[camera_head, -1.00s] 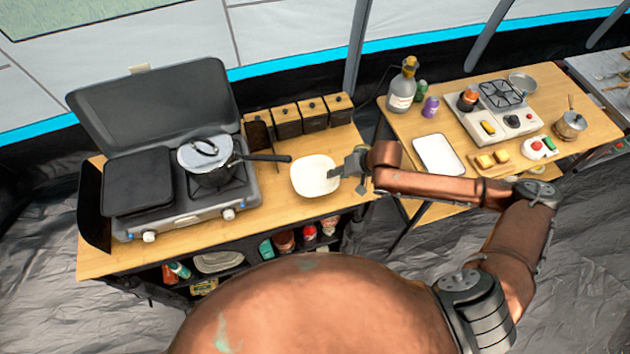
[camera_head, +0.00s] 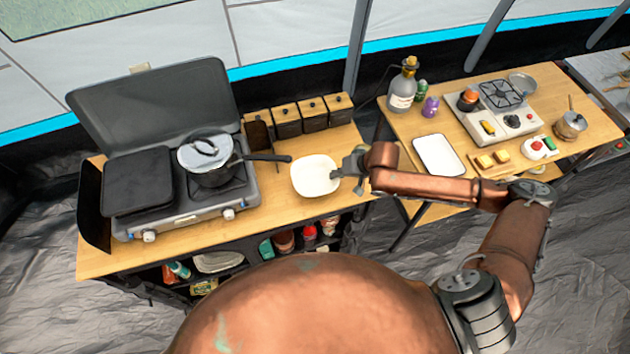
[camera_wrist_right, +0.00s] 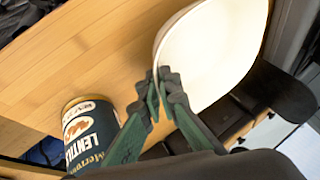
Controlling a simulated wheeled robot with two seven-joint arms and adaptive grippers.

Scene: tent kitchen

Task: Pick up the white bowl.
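The white bowl (camera_head: 314,175) sits on the wooden counter to the right of the camp stove. It is empty. My right gripper (camera_head: 340,174) is at its right rim. In the right wrist view the bowl (camera_wrist_right: 215,55) is partly cut off by the frame's top edge. There the two green fingers of the right gripper (camera_wrist_right: 160,78) come together at the bowl's rim, one on each side, with their tips closed on it. The bowl appears to rest on the counter. My left gripper is not in view.
A lentil can (camera_wrist_right: 90,130) stands close beside the fingers. A pot (camera_head: 208,160) on the stove points its handle toward the bowl. Wooden-lidded canisters (camera_head: 300,117) stand behind. A second table (camera_head: 395,125) to the right holds a white tray (camera_head: 438,155) and bottles.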

